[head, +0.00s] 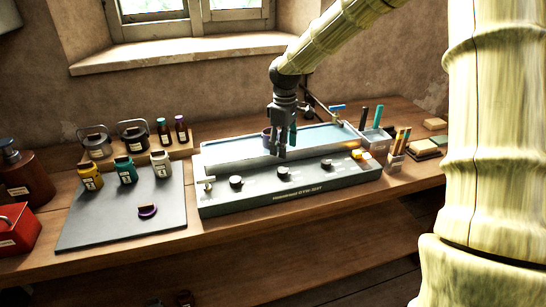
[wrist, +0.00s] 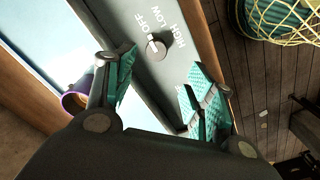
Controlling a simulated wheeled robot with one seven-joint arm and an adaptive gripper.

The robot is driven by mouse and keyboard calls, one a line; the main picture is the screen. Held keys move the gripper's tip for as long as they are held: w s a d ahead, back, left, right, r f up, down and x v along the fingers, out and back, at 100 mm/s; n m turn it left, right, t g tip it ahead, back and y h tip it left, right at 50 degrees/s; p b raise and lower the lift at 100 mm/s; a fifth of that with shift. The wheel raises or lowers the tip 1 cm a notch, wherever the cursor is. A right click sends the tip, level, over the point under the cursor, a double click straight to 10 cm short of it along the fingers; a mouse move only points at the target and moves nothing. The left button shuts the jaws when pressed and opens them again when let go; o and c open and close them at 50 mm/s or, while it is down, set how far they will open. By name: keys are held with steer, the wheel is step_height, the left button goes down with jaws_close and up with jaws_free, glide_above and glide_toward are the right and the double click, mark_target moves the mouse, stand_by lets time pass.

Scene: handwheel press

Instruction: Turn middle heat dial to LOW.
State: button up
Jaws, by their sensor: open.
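The press (head: 300,190) is a long grey-green unit with a row of black dials on its front panel. The middle heat dial (head: 283,173) sits between the left dial (head: 236,182) and the right dial (head: 326,164). My gripper (head: 282,152) points down just above and behind the middle dial. In the wrist view a round grey dial (wrist: 157,47) lies just beyond my open, empty fingers (wrist: 160,75), with no contact visible. OFF, LOW and HIGH are printed around it. Its white mark appears to be toward OFF.
A purple cup (wrist: 76,100) is beside my left finger in the wrist view. A grey mat (head: 120,220) with several jars and a purple lid (head: 147,211) lies left. An orange switch (head: 357,154) and a holder with brushes (head: 397,155) are right.

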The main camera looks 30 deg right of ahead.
mark_target(283, 170)
steer(key=shift+w+d+f+p, duration=0.1)
steer(key=shift+f+p, duration=0.4)
steer(key=shift+f, duration=1.9)
steer(key=shift+w+d+f+p, duration=0.1)
steer(key=shift+f+p, duration=0.35)
steer(key=shift+f, duration=1.95)
steer(key=c, duration=1)
